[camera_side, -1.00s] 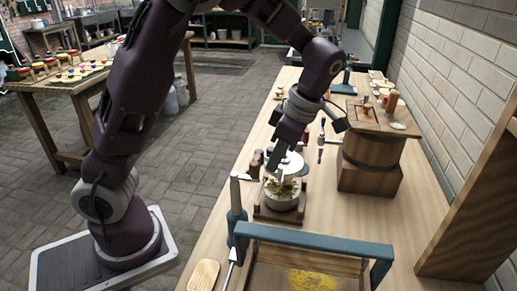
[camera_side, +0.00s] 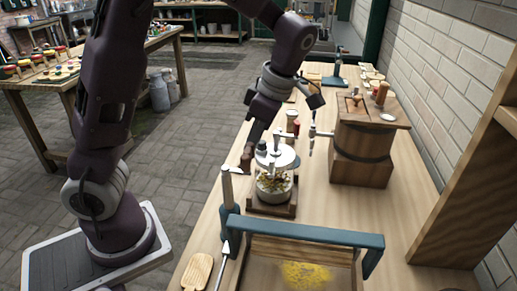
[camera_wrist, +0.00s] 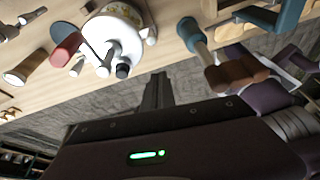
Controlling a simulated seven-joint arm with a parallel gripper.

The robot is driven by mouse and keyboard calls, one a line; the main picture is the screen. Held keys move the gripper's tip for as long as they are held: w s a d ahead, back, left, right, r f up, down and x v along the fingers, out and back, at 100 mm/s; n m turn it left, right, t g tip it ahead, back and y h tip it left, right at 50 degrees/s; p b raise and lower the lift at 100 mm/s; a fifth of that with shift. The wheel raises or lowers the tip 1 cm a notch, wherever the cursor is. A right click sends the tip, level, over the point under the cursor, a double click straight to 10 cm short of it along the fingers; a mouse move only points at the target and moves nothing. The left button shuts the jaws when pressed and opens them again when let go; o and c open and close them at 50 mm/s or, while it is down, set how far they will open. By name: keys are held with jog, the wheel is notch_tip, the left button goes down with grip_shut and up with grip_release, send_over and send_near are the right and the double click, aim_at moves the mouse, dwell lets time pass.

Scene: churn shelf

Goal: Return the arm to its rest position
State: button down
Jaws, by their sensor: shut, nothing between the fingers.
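My gripper (camera_side: 247,158) hangs just left of and above a pot (camera_side: 273,187) with a white round lid (camera_side: 277,155), on the wooden bench. It is empty and apart from the pot. In the wrist view my gripper (camera_wrist: 157,88) has its dark fingers together in a narrow strip, over the floor beyond the bench edge. The lid (camera_wrist: 118,42) shows in that view at the upper left.
A wooden churn (camera_side: 362,150) stands right of the pot. A teal-barred frame (camera_side: 305,232) over a tray is at the front. A teal post (camera_side: 229,205) stands close to my gripper. Open floor (camera_side: 180,165) lies to the left.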

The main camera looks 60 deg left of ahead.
jog(key=v, duration=0.7)
jog(key=s+d+m+t+h, duration=0.3)
jog(key=s+m+t, duration=0.5)
jog(key=s+m, duration=0.9)
jog(key=m, duration=0.8)
jog(key=shift+d+r+m, duration=0.3)
jog(key=shift+d+r, duration=0.05)
